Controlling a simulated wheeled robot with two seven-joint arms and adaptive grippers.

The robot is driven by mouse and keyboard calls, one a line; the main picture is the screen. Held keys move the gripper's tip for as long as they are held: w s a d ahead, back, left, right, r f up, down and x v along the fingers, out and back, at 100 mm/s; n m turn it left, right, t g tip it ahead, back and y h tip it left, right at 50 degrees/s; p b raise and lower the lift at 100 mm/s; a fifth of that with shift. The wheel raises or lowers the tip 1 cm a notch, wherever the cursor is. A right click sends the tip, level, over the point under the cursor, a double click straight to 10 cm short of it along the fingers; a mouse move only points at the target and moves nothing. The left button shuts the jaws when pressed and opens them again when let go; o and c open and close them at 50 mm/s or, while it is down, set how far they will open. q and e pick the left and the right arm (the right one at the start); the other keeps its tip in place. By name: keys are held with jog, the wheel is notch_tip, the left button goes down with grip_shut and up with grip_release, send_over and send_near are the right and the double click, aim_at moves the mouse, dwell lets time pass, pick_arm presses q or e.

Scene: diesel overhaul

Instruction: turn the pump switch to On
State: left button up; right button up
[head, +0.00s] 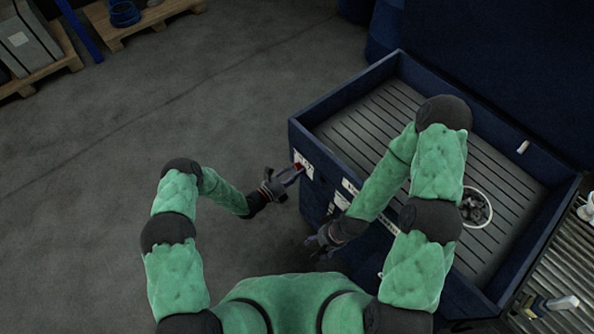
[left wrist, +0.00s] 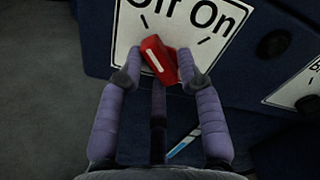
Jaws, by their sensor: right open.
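The pump switch is a red knob (left wrist: 160,60) with a white stripe, on a white plate (left wrist: 215,30) marked Off and On. Its stripe leans up and left, toward the tick under Off. In the head view the red switch (head: 299,167) shows small on the front of the blue cabinet. My left gripper (left wrist: 161,62) has a finger on each side of the knob, and both fingertips appear to touch it. It also shows in the head view (head: 293,174). My right gripper (head: 314,242) is open and empty, low in front of the cabinet.
A round dark knob (left wrist: 272,43) and another labelled plate (left wrist: 299,90) lie right of the switch. The floor (head: 200,100) at left is clear, with pallets far off.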

pick_arm(q)
jog(key=shift+d+r, duration=0.1)
jog(key=shift+d, duration=0.05)
jog(key=shift+c, duration=0.4)
jog(key=m, duration=0.3)
jog(key=shift+s+r, duration=0.1)
jog(key=shift+s, duration=0.05)
jog(key=m, duration=0.5)
jog(key=shift+s+d+m, duration=0.2)
jog(key=shift+m, duration=0.1)
jog(key=m, duration=0.4)
jog(key=shift+s+d+p, duration=0.1)
jog(key=shift+s+p, duration=0.1)
jog(key=shift+p, duration=0.15)
jog(key=shift+c, duration=0.3)
jog(key=m, duration=0.5)
jog(key=shift+s, duration=0.15)
jog(key=o, duration=1.2)
jog(key=shift+o, duration=0.7)
jog(key=shift+w+r, duration=0.1)
jog(key=shift+w, duration=0.15)
